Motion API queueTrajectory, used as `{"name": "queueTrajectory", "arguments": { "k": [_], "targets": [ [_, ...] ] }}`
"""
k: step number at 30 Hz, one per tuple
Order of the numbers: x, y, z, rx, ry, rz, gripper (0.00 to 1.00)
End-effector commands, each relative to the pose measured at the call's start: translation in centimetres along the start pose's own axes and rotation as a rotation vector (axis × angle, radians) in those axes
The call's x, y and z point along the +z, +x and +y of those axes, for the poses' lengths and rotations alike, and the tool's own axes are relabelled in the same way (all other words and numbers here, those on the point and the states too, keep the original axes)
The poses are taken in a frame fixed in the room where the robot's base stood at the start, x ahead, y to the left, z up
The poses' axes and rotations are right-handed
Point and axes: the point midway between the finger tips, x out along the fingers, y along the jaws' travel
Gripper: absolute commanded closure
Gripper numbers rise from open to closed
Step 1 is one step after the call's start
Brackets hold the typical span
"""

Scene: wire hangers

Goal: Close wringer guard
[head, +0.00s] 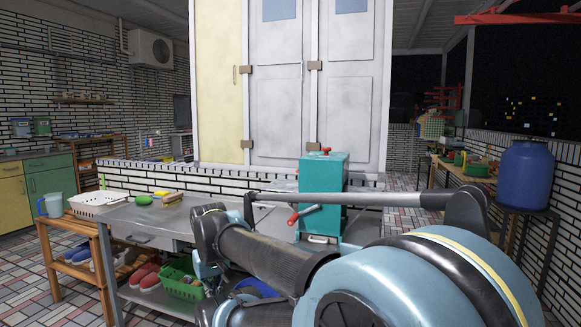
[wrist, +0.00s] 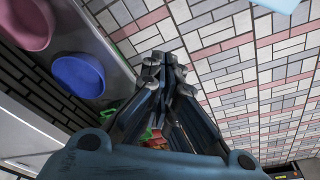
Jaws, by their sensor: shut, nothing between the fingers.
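The wringer (head: 322,190) stands on the metal table in the head view. It is a teal housing with a red knob on top and a red-gripped crank (head: 304,214) in front. My arm crosses in front of its lower part. I cannot make out the guard as a separate part, or whether it is open or closed. My gripper (wrist: 165,72) is shut and empty in the wrist view, over the tiled floor beside a shelf. The wringer does not show clearly there. In the head view my arm reaches left in front of the table, and the fingertips are hard to make out.
A pink basin (wrist: 25,22) and a blue basin (wrist: 78,76) lie left of my gripper.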

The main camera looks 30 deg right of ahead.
Motion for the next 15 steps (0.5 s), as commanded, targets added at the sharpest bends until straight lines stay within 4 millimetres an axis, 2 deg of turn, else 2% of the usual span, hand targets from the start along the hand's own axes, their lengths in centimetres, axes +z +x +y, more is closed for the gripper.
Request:
{"name": "queueTrajectory", "arguments": {
  "k": [5,15],
  "targets": [
    [-4.4,-3.4,3.1,0.116,0.042,0.005,1.0],
    [-15.4,-11.7,12.9,0.433,0.148,0.031,1.0]
  ]
}}
